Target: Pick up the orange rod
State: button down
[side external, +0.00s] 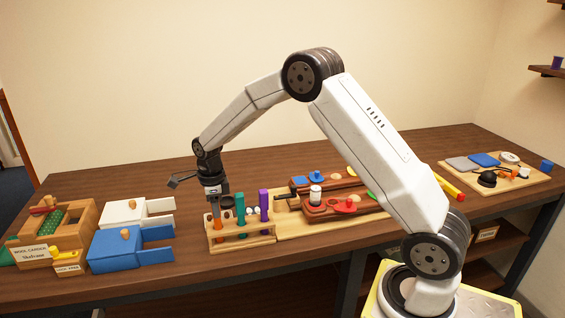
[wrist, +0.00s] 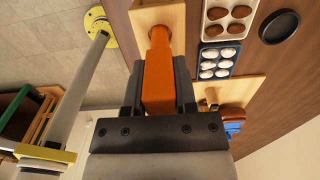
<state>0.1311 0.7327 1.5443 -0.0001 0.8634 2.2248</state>
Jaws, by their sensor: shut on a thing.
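The orange rod (side external: 217,226) stands upright at the left end of a small wooden rack (side external: 243,244). My gripper (side external: 215,198) is above the rack, pointing down, shut on the rod's upper part. In the wrist view the orange rod (wrist: 158,75) runs between the two dark fingers of my gripper (wrist: 159,90), and its far, narrower end meets the wooden rack (wrist: 145,15). Whether that end is seated in a hole or just clear of it is hard to tell. The rod's top is hidden by the gripper.
A teal rod (side external: 240,208) and a purple rod (side external: 264,204) stand close to the right in the same rack. A board with dark red wooden fittings (side external: 345,205) lies further right. Blue (side external: 118,250) and white (side external: 124,212) boxes are at the left. The table behind is clear.

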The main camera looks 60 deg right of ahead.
notch_tip(320, 180, up, 10)
dwell(0.6)
jog(key=c, duration=1)
grip_release()
grip_shut()
